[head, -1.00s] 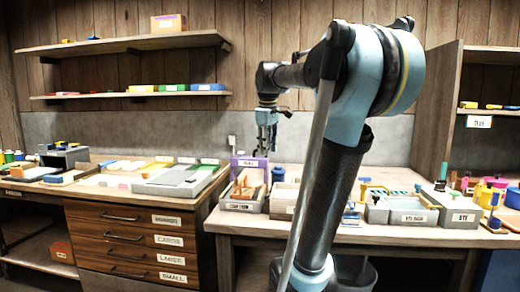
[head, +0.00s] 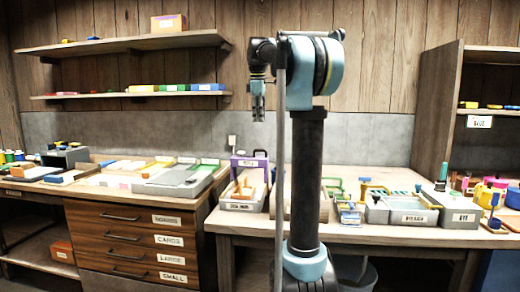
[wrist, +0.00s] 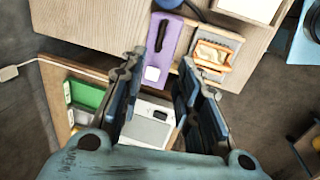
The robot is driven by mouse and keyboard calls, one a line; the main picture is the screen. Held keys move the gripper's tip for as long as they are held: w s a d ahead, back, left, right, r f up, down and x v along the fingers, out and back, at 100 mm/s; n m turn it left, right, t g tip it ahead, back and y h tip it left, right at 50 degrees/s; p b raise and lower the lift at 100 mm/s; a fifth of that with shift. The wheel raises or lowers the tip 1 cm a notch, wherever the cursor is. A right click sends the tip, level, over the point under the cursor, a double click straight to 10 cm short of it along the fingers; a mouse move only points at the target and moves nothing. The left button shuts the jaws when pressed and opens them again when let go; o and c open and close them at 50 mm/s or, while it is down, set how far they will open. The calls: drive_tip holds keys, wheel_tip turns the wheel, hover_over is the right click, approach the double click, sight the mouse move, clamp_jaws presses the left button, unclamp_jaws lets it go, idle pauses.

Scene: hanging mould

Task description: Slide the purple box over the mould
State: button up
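The purple box (head: 250,162) stands at the back left of the right-hand table, behind a grey tray, with a pale label on its front. In the wrist view the purple box (wrist: 166,45) shows from above, with a dark slot and a white patch. My gripper (head: 258,112) hangs above the table, fingers down, apart from the box. In the wrist view my gripper (wrist: 161,68) has its fingers spread with nothing between them. I cannot tell for certain which thing is the mould.
A grey tray (head: 240,205) with orange wooden pieces stands in front of the purple box. A drawer cabinet (head: 130,240) with trays on top is at left. Several trays and pots, including a grey bin (head: 414,216), fill the table's right side. A shelf (head: 130,95) is above.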

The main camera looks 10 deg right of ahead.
drive_tip(key=w+f, duration=0.1)
drive_tip(key=f, duration=0.9)
drive_tip(key=w+d+f, duration=0.1)
drive_tip(key=f, duration=0.3)
drive_tip(key=shift+w+f, duration=0.35)
drive_tip(key=shift+f, duration=0.05)
drive_tip(key=shift+c, duration=0.6)
clamp_jaws()
